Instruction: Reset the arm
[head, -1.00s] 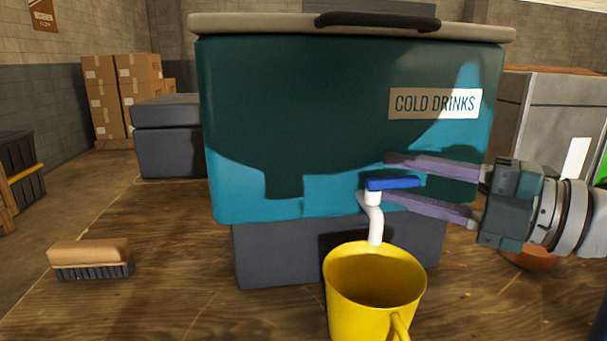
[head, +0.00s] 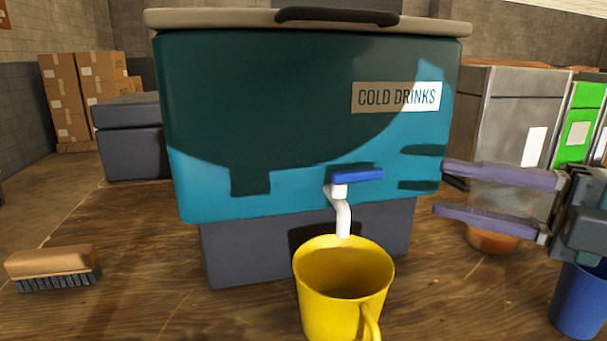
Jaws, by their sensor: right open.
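My right gripper (head: 495,196) is at the right of the head view, open and empty, its two purple fingers pointing left. It is to the right of the white tap (head: 342,215) with the blue lever (head: 357,175), clear of both. The tap is on the front of a teal cooler (head: 300,140) labelled "COLD DRINKS". A yellow mug (head: 340,300) stands upright under the spout. I cannot tell whether liquid is in it. My left gripper is not in view.
A brush (head: 52,267) lies on the wooden table at the left. A blue cup (head: 580,300) stands at the right below my right gripper. An orange-brown bowl-like thing (head: 492,240) is behind the fingers. Cardboard boxes (head: 85,90) are stacked in the background.

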